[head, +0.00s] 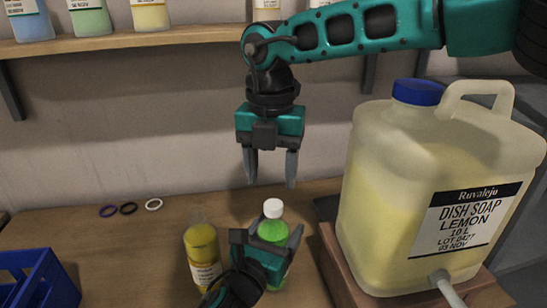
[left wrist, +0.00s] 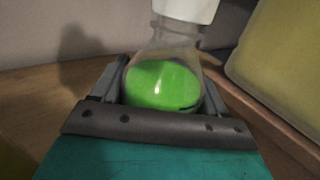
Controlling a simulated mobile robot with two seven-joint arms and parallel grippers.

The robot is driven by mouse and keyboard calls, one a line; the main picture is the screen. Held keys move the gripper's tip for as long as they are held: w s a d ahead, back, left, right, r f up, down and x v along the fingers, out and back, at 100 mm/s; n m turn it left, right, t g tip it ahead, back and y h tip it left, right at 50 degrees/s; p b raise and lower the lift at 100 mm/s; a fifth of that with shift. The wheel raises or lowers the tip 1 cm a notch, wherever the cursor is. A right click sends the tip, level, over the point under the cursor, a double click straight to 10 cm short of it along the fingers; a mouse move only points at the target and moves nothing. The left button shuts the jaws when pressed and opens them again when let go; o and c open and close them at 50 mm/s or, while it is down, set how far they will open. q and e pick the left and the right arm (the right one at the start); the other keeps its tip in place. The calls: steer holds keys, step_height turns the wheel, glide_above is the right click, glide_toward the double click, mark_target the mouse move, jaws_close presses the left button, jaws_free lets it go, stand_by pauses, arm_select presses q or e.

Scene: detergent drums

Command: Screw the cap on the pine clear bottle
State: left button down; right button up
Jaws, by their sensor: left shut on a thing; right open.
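The pine clear bottle (head: 273,231) is a see-through bottle with green liquid, upright on the table, its lower part hidden by my left gripper. My left gripper (head: 268,238) is shut around its body. A white cap (head: 273,208) sits at the top of the bottle; I cannot tell how tightly it is seated. In the left wrist view the green-filled bottle (left wrist: 163,85) is between the fingers, with the white cap (left wrist: 185,9) cut off by the top edge. My right gripper (head: 271,182) is open and empty, pointing down just above the cap.
A yellow bottle (head: 203,252) stands just left of my left gripper. A large lemon dish soap drum (head: 395,180) with a spout stands on a wooden stand at right. A blue crate (head: 40,280) is at the left front. Several rings (head: 128,208) lie at the back left. A shelf (head: 120,42) is above.

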mark_target(273, 204)
steer(key=n, duration=0.4)
steer(key=shift+r, duration=0.2)
steer(key=n, duration=0.5)
steer(key=shift+r+n, duration=0.3)
steer(key=n, duration=0.3)
steer(key=shift+d+r+n, duration=0.1)
steer(key=shift+r+n, duration=0.1)
steer(key=shift+n, duration=0.2)
steer(key=n, duration=0.5)
steer(key=shift+w+d+r, duration=0.1)
steer(key=shift+w+r, duration=0.05)
steer(key=shift+r, duration=0.1)
steer(key=shift+f, duration=0.1)
steer(key=shift+f, duration=3.9)
steer(key=shift+c, duration=0.3)
